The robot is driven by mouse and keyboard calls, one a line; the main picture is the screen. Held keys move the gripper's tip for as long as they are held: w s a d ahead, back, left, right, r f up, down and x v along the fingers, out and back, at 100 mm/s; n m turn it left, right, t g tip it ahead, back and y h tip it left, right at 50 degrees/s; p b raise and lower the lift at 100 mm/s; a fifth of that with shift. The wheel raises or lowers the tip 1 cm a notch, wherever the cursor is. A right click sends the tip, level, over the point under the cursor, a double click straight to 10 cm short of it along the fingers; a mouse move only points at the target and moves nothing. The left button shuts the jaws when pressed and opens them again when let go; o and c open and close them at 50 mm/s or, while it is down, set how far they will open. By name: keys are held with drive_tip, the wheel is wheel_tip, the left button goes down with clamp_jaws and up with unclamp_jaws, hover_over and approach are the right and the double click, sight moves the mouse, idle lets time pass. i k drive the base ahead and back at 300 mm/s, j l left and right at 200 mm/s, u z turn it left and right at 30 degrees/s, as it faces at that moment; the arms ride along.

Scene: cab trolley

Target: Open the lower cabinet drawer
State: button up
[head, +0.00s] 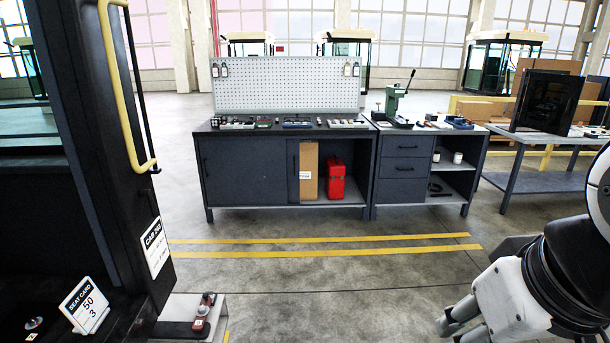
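The lower drawer (403,168) is in the dark blue-grey workbench (429,198) right of centre in the head view. Its front has a dark bar handle (404,169) and looks flush with the bench face, so the drawer appears closed. The upper drawer (407,144) above it also appears closed. My arm comes in at the lower right. What looks like my gripper (462,326) is at the bottom edge, partly cut off, well apart from the drawer and nearer the camera. Whether its fingers are open or shut does not show.
Open shelves (450,180) with small items are right of the drawers. A bigger bench (245,170) with a red canister (336,178) stands to their left. A dark cab (85,150) fills the left side. Floor with yellow lines (320,246) before the benches is clear.

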sight(407, 166)
drive_tip(key=i+z, duration=0.15)
drive_tip(key=i, duration=0.45)
drive_tip(key=i+z, duration=0.2)
drive_tip(key=i, duration=0.45)
drive_tip(key=i+j+z, duration=0.15)
drive_tip(key=i, duration=0.45)
drive_tip(key=i+z, duration=0.15)
drive_tip(key=i, duration=0.55)
drive_tip(key=i+z, duration=0.1)
drive_tip(key=i, duration=0.55)
drive_tip(key=i+z, duration=0.15)
drive_tip(key=i, duration=0.55)
drive_tip(key=i+j+z, duration=0.1)
drive_tip(key=i, duration=0.55)
drive_tip(key=i+j+z, duration=0.15)
drive_tip(key=i, duration=0.55)
drive_tip(key=j, duration=0.1)
